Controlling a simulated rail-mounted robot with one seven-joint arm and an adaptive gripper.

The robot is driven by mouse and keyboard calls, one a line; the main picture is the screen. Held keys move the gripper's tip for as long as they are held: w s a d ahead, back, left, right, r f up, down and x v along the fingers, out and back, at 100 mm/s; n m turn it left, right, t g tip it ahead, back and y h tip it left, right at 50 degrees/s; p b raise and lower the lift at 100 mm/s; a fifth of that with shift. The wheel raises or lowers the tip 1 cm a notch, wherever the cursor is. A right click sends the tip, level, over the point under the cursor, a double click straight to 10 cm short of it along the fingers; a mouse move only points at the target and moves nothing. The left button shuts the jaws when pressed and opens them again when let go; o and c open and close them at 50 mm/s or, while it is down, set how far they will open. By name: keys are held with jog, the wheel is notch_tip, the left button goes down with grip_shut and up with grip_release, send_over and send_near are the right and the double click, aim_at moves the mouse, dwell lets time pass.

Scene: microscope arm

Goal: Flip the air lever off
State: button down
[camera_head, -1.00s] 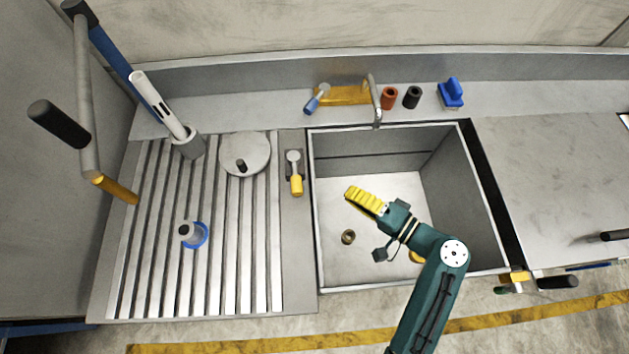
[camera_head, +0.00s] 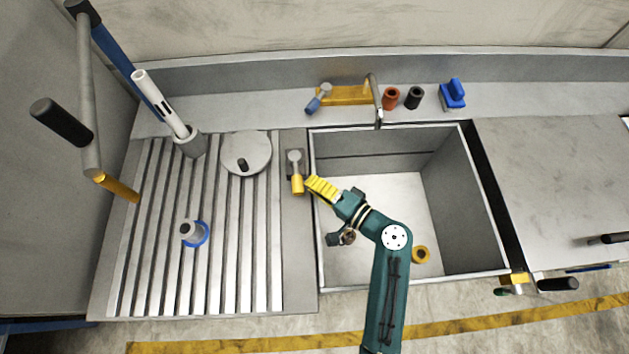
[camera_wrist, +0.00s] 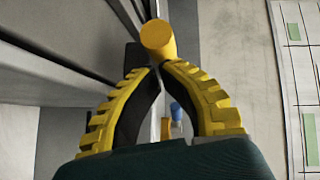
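A lever with a grey arm and a yellow grip (camera_head: 297,184) is mounted on a dark plate on the metal strip left of the sink. The grip hangs toward the front. My gripper (camera_head: 309,183) has yellow ribbed fingers and is right beside the grip, on its right. In the wrist view, the round end of the yellow grip (camera_wrist: 158,38) shows just past my fingertips (camera_wrist: 158,68). The tips are brought together and look empty. I cannot tell whether they touch the grip. Which lever is the air lever is not labelled.
A blue-handled lever (camera_head: 318,99) is by a yellow bracket (camera_head: 348,95) behind the sink. The faucet (camera_head: 376,98) stands beside it. The sink's left wall (camera_head: 317,240) is close under my gripper. A round lid (camera_head: 246,153) lies on the ribbed drainboard (camera_head: 145,260).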

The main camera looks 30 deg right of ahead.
jog(key=shift+w+a, duration=0.1)
jog(key=shift+a, duration=0.45)
jog(key=shift+f, duration=0.1)
jog(key=shift+d, duration=0.1)
jog(key=w+d+v, duration=0.1)
jog(key=d+v, duration=0.1)
jog(key=v, duration=1.1)
jog(key=shift+r, duration=0.25)
jog(key=shift+a, duration=0.1)
